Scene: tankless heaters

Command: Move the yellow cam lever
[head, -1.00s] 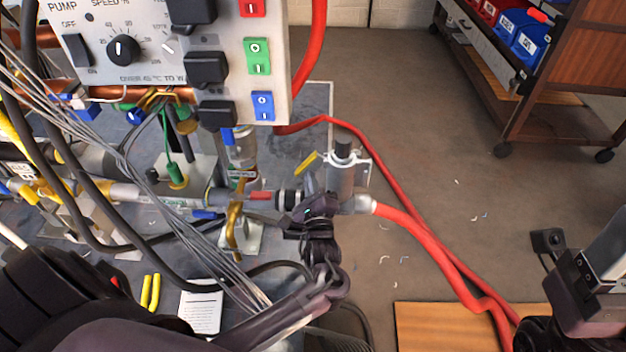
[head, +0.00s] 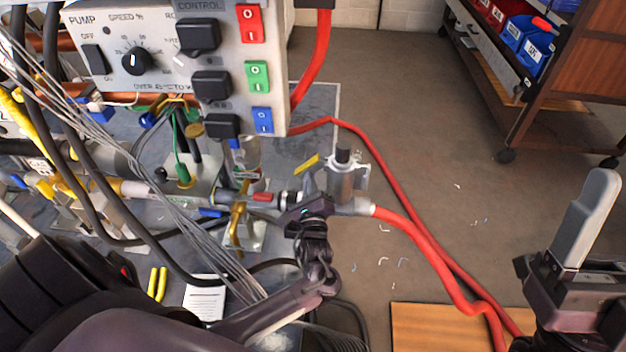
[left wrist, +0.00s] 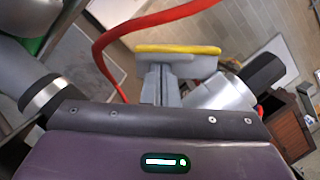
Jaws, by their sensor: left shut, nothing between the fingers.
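The yellow cam lever (head: 306,165) is a short bar tilted up to the right, left of a grey metal cylinder fitting at the hose end of the pipe. In the left wrist view the lever (left wrist: 178,49) lies crosswise just beyond my fingertips. My left gripper (head: 308,185) is shut and empty, just below the lever; its grey fingers (left wrist: 161,75) point at the lever. I cannot tell whether they touch it. My right gripper (head: 590,215) is at the lower right, far from the lever; a tall grey finger shows, and its opening is unclear.
A control panel (head: 160,75) with switches hangs above the pipework. A red hose (head: 425,240) runs from the fitting across the floor. Loose grey cables (head: 150,190) cross the left side. A cart (head: 555,105) with blue and red bins stands at the back right.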

